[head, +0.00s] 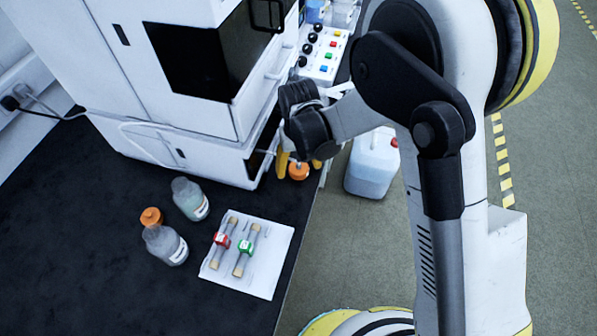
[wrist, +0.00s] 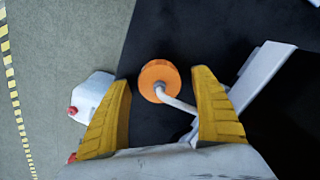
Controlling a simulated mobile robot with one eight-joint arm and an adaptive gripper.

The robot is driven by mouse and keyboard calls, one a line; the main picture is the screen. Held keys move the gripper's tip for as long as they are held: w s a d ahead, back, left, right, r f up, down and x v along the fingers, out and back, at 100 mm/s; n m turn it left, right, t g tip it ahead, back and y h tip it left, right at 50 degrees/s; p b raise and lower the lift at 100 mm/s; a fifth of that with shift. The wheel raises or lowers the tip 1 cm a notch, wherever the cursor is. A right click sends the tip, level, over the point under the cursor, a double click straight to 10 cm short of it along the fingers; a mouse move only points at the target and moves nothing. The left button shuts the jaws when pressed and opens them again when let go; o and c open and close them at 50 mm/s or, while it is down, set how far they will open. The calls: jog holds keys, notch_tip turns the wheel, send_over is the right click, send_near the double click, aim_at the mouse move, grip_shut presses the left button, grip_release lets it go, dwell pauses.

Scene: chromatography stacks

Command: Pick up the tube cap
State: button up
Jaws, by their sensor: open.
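The tube cap (wrist: 152,73) is a round orange disc with a pale bent tube (wrist: 178,103) running from its middle towards the lower right. In the wrist view it lies between my two yellow fingers, with a gap on either side. In the head view the orange cap (head: 299,172) shows just below my fingertips, near the bench's right edge. My gripper (wrist: 163,80) is open, and its fingers stand apart around the cap; it also shows in the head view (head: 300,162), partly hidden by my wrist. I cannot tell the exact height between the fingertips and cap.
The white instrument stack (head: 190,130) stands close left of my gripper. Two bottles, one orange-capped (head: 166,246) and one open-looking (head: 189,199), and a white sheet (head: 262,284) with two columns lie nearer. A white jug (head: 372,170) stands on the floor to the right.

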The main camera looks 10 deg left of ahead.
jog(key=c, duration=1.3)
